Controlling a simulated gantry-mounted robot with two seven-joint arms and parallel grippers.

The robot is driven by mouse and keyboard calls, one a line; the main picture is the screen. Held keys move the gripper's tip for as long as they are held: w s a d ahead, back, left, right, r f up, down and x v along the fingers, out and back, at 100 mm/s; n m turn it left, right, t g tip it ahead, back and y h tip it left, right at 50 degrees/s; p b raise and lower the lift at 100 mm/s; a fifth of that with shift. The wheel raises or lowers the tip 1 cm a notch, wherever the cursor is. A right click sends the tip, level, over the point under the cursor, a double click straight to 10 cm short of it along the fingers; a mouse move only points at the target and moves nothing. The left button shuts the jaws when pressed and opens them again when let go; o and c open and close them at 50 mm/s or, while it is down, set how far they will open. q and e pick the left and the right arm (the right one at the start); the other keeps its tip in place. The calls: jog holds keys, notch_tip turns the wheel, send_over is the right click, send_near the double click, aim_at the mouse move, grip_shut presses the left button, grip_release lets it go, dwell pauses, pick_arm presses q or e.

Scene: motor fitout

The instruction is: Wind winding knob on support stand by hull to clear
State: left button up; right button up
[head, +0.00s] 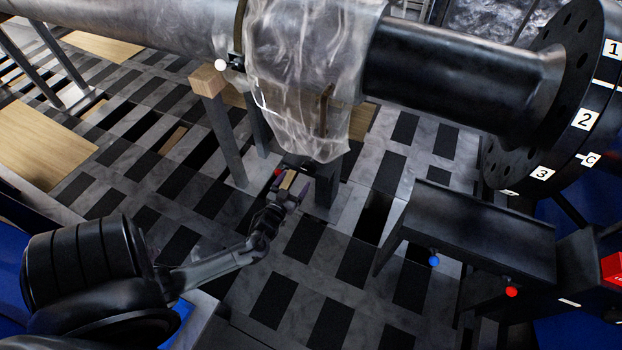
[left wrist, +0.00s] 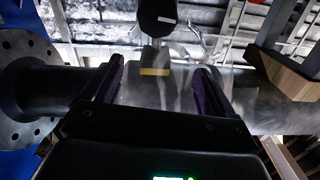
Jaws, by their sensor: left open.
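A shaft support stand with grey legs (head: 225,140) and a wooden block (head: 208,80) on top stands under the long shaft. A white ball-ended knob (head: 221,65) shows beside that block. A small red knob (head: 277,172) shows lower down, close to my left gripper. I cannot tell which one is the winding knob. My left gripper (head: 291,184) is open below the draped shaft, near a dark stand post (head: 328,185). In the left wrist view, a grey block with a yellow band (left wrist: 155,68) shows between the open fingers (left wrist: 160,78); contact is not visible. My right gripper is not in view.
The large shaft (head: 455,75), partly under clear plastic sheeting (head: 310,70), crosses above my left gripper. A numbered flange (head: 575,95) is at right. A black bracket (head: 480,230) has a blue knob (head: 434,261) and a red knob (head: 511,291). Checkered floor (head: 300,290) lies open in front.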

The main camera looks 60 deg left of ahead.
pick_arm(q)
jog(key=b, duration=0.4)
send_near(307, 171)
jog(key=x, duration=0.2)
jog(key=b+x, duration=0.4)
jog(key=x, duration=0.5)
jog(key=shift+w+a+f+b, duration=0.1)
jog(key=shift+w+b, duration=0.15)
jog(key=shift+b, duration=0.05)
jog(key=shift+x, duration=0.75)
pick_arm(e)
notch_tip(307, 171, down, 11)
pick_arm(q)
jog(key=shift+c, duration=0.5)
